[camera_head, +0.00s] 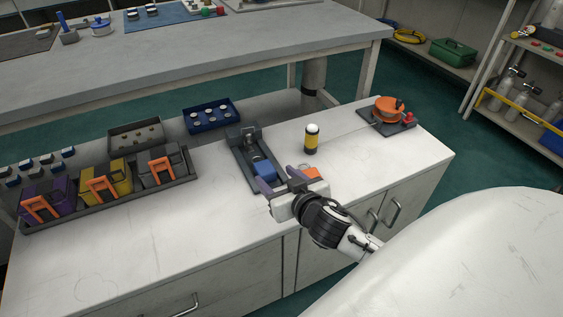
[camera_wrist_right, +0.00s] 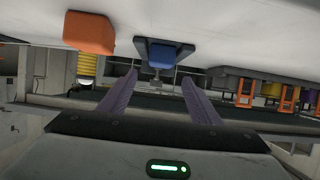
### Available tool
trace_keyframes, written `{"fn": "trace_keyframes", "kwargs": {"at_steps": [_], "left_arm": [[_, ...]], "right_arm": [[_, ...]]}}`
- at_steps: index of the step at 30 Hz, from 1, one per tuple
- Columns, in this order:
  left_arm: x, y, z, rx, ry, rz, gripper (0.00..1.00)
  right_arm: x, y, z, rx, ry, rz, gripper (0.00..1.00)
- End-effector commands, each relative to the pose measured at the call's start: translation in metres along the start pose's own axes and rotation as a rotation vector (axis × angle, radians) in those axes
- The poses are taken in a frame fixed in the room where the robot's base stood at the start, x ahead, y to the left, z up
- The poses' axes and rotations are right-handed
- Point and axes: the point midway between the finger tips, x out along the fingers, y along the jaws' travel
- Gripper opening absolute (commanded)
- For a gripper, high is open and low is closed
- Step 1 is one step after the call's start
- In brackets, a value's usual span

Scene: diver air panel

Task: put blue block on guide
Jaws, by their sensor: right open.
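The blue block (camera_head: 264,168) sits at the near end of the dark grey guide (camera_head: 243,157) on the white cabinet top. In the right wrist view, which looks upside down, the blue block (camera_wrist_right: 162,54) also appears on the guide's dark base (camera_wrist_right: 181,49). My right gripper (camera_head: 279,180) is open and empty, with its purple fingers just in front of the block. In the wrist view the block lies ahead of the gap between the fingertips (camera_wrist_right: 158,78), apart from them. The guide's near end is partly hidden by the gripper. My left gripper is not in view.
An orange block (camera_head: 312,172) lies right of my right gripper. A yellow and black cylinder (camera_head: 311,139) stands behind it. An orange reel (camera_head: 388,107) sits at the far right. A rack (camera_head: 110,195) of orange-handled boxes and a blue tray (camera_head: 211,116) stand left of the guide.

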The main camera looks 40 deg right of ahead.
Motion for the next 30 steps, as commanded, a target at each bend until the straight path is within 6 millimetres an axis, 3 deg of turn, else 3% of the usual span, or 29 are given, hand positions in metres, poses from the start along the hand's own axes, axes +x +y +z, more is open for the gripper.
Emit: {"fn": "trace_keyframes", "kwargs": {"at_steps": [3, 8, 30], "left_arm": [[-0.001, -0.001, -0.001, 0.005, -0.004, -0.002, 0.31], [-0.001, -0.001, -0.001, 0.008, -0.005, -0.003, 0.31], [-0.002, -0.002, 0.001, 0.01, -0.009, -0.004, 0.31]], "right_arm": [[-0.018, -0.001, 0.0, 0.002, -0.002, -0.001, 0.58], [-0.028, 0.0, 0.0, 0.0, 0.0, 0.0, 0.58], [-0.028, 0.0, 0.0, 0.0, 0.001, 0.0, 0.58]]}}
